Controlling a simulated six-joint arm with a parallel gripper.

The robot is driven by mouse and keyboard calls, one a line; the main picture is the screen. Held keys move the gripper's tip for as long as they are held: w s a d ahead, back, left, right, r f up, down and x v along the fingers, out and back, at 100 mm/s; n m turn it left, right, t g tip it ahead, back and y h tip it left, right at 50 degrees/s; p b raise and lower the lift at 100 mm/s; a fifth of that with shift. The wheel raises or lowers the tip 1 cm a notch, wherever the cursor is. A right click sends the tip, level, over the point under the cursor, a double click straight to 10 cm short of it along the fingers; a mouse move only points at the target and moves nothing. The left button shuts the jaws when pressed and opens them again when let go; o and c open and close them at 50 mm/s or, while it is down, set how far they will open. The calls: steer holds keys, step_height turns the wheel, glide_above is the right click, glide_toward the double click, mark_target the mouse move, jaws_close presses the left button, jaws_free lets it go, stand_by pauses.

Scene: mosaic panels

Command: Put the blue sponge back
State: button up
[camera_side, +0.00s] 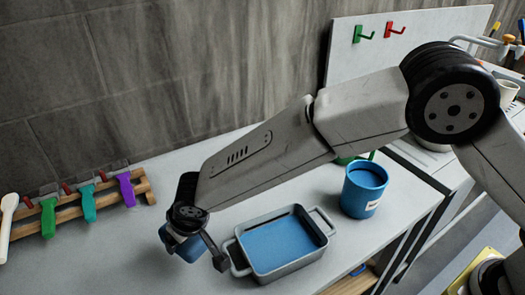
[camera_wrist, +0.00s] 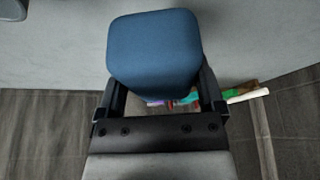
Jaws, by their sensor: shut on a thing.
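The blue sponge is a dark blue block with rounded edges. It fills the upper middle of the wrist view (camera_wrist: 153,50), between the two dark fingers of my gripper (camera_wrist: 158,92). In the side view my gripper (camera_side: 191,240) is over the counter, shut on the sponge (camera_side: 186,249), which is partly hidden by the fingers. A grey tray (camera_side: 290,263) with two handles and a flat blue inside stands just right of my gripper. I cannot tell whether that blue is a lining or contents. The sponge is apart from the tray's inside.
A wooden rack (camera_side: 148,190) with several coloured-handled tools lies at the left. A blue mug (camera_side: 362,193) stands right of the tray. The counter (camera_side: 120,255) left of my gripper is clear.

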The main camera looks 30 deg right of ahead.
steer(key=shift+w+a+f, duration=0.4)
steer(key=shift+w+f, duration=0.15)
steer(key=shift+f, duration=0.25)
steer(key=shift+w+a+f, duration=0.4)
steer(key=shift+w+f, duration=0.1)
steer(key=shift+f, duration=0.25)
steer(key=shift+w+a+f, duration=0.1)
steer(key=shift+f, duration=0.15)
steer(key=shift+w+f, duration=0.1)
steer(key=shift+f, duration=1.5)
steer(key=shift+f, duration=0.1)
steer(key=o, duration=0.8)
steer(key=shift+v, duration=6.15)
